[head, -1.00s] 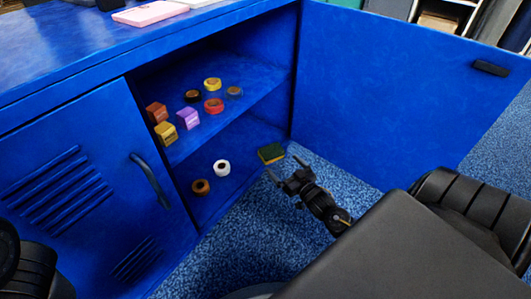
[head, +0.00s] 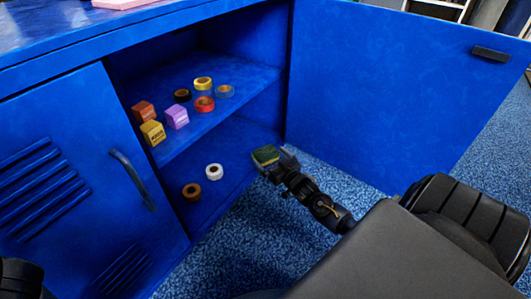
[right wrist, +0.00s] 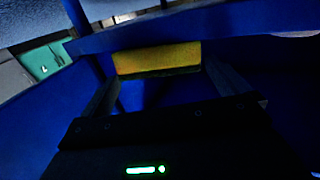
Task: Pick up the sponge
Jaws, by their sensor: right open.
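The sponge (head: 265,154), green on top with a yellow side, lies on the cabinet's bottom shelf near its right front corner. In the right wrist view the sponge (right wrist: 158,58) shows its yellow face, just ahead of the jaws. My right gripper (head: 272,165) reaches in from the lower right and is at the sponge's near side. In the right wrist view its two fingers (right wrist: 165,85) are spread, one toward each end of the sponge. I cannot tell whether they touch it. Nothing is held.
The blue cabinet's right door (head: 380,90) stands open; its left door (head: 85,170) is shut. A white tape roll (head: 214,172) and a brown one (head: 192,192) lie left of the sponge on the bottom shelf. Several rolls and small boxes stand on the shelf above (head: 245,90).

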